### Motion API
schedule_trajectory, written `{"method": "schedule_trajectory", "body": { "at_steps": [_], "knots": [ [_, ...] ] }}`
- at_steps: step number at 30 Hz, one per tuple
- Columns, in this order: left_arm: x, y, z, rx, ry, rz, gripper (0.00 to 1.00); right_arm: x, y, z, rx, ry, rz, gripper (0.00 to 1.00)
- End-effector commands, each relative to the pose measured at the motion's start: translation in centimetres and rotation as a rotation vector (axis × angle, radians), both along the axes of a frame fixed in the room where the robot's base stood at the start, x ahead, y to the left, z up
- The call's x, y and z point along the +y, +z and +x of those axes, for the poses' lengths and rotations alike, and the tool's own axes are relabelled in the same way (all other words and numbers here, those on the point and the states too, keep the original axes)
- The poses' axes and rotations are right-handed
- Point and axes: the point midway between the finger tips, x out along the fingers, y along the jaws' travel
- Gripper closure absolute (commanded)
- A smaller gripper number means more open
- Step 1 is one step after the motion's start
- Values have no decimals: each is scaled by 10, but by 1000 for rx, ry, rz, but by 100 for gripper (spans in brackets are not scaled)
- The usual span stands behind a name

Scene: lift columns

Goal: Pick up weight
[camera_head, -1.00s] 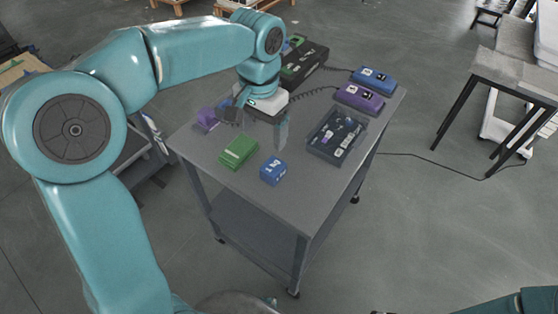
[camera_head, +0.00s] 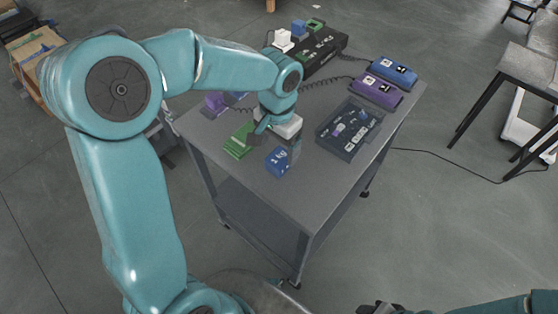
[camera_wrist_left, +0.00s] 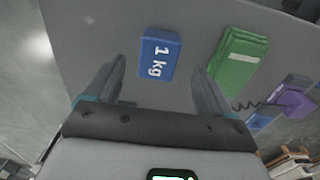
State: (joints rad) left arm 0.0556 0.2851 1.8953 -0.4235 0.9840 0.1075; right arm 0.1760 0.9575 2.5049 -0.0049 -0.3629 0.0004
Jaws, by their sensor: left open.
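The weight is a blue block marked "1 kg" (camera_wrist_left: 158,54) lying on the grey table. It also shows in the head view (camera_head: 279,161), just below my left gripper (camera_head: 277,143). In the left wrist view my left gripper (camera_wrist_left: 158,88) is open and empty, with its two fingers spread on either side of the block's line. The block sits ahead of the fingertips, nearer the left finger. The gripper hides part of the table near the block. My right arm shows at the bottom right of the head view, and its jaws are too unclear to judge.
A green block (camera_wrist_left: 238,60) lies close to the weight, beyond the right finger. A dark tray with small parts (camera_head: 345,137) stands to the right. Purple (camera_head: 377,91) and blue (camera_head: 394,72) devices lie behind it. The table front (camera_head: 310,195) is clear.

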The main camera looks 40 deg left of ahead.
Motion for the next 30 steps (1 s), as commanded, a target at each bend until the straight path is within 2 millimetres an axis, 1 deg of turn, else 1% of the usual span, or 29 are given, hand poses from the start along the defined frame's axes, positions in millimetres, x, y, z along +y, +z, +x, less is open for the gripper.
{"method": "schedule_trajectory", "body": {
  "at_steps": [2, 9, 12, 18, 19, 20, 21, 23, 24, 26, 27, 30],
  "knots": [
    [0, -8, 0, 3, -1, 0, 17, 0, 0, 0, 0, 0, 0, 57],
    [-2, -45, 1, 4, -1, 0, 17, 0, 0, 0, 0, 0, 0, 57],
    [-2, -52, 2, 2, -1, -1, 17, 0, 0, 0, 0, 0, 0, 57],
    [-2, -52, 3, 0, 0, 0, 17, 0, 0, 0, 0, 0, 0, 57],
    [-2, -52, 3, 0, 0, 0, 20, 0, 0, 0, 0, 0, 0, 57],
    [-2, -52, 3, 0, 0, 0, 30, 0, 0, 0, 0, 0, 0, 57],
    [-2, -52, 3, 0, 0, 0, 43, 0, 0, 0, 0, 0, 0, 57],
    [-2, -52, 3, 0, -1, 0, 63, 0, 0, 0, 0, 0, 0, 57],
    [-2, -52, 3, 0, -1, 0, 76, 0, 0, 0, 0, 0, 0, 57],
    [-2, -52, 3, 0, -1, 0, 95, 0, 0, 0, 0, 0, 0, 57],
    [-2, -52, 3, 0, -1, 0, 100, 0, 0, 0, 0, 0, 0, 57],
    [-2, -51, 4, -4, 0, 0, 100, 0, 0, 0, 0, 0, 0, 57]
  ]
}}
